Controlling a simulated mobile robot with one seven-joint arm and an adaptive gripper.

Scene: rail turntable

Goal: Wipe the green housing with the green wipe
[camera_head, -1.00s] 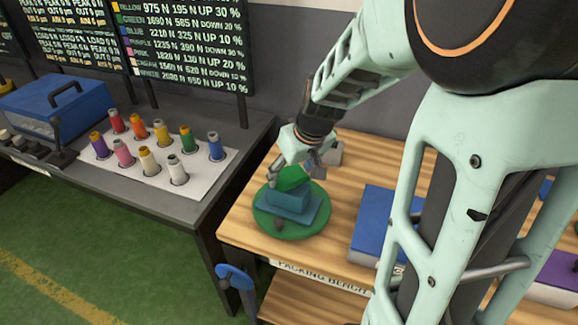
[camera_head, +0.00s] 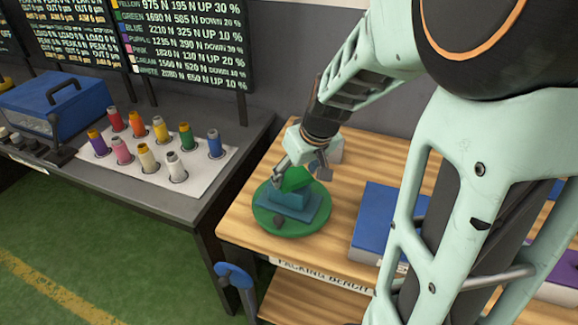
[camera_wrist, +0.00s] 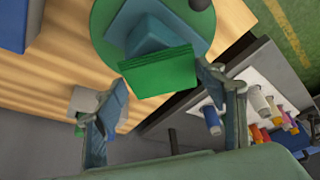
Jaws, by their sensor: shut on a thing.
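The green wipe (camera_head: 296,180) is held between the fingers of my gripper (camera_head: 300,172). In the wrist view the wipe (camera_wrist: 158,73) is a flat green piece, with a finger of my gripper (camera_wrist: 163,88) on each side. The housing (camera_head: 288,201) is a stepped blue-green block, lying on a round green turntable (camera_head: 266,224). The wipe is at the housing's upper part; whether it touches cannot be told. In the wrist view the housing (camera_wrist: 150,36) shows just beyond the wipe, which partly covers it.
The wooden packing bench (camera_head: 330,240) bears a blue box (camera_head: 375,220) to the right. On the grey table at left, several coloured spools stand on a white sheet (camera_head: 190,196), near a blue case (camera_head: 55,105).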

